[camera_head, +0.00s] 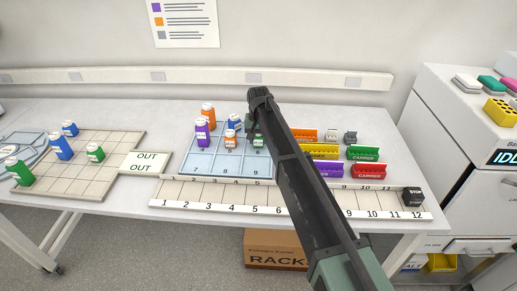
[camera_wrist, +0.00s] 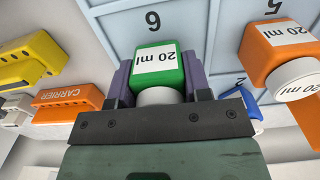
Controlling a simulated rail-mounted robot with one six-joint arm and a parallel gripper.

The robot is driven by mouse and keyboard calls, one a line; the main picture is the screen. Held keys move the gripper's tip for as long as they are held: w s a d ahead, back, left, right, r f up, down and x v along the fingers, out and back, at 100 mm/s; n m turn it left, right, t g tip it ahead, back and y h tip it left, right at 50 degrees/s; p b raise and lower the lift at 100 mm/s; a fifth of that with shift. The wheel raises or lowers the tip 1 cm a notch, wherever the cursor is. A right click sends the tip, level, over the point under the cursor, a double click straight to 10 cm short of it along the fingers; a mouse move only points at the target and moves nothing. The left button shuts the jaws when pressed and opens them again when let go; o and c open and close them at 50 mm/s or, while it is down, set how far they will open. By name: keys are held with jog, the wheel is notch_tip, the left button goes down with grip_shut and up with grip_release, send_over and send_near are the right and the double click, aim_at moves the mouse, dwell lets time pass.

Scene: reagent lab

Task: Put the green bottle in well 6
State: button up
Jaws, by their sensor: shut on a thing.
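The green bottle (camera_wrist: 160,65) has a white cap and a 20 ml label. My gripper (camera_wrist: 160,82) is shut on it, with one purple-grey finger on each side. In the head view the green bottle (camera_head: 258,141) is at well 6 of the blue tray (camera_head: 232,168), right of the small orange bottle. The printed 6 shows just beyond the bottle in the wrist view. I cannot tell whether its base touches the tray. My arm hides the tray's right side in the head view.
A small orange bottle (camera_head: 230,140) stands close by in well 5. A purple bottle (camera_head: 202,133), a blue bottle (camera_head: 235,122) and a larger orange bottle (camera_head: 208,114) stand farther left and back. Coloured carriers (camera_head: 363,153) are to the right. The tray's front row is clear.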

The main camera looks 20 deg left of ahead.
jog(key=shift+f, duration=0.35)
jog(key=shift+c, duration=0.4)
jog(key=shift+f, duration=0.2)
jog(key=o, duration=1)
notch_tip(320, 180, up, 13)
jog(key=p, duration=1.2)
jog(key=shift+f+p, duration=0.15)
jog(key=shift+p, duration=0.25)
jog(key=shift+f, duration=0.15)
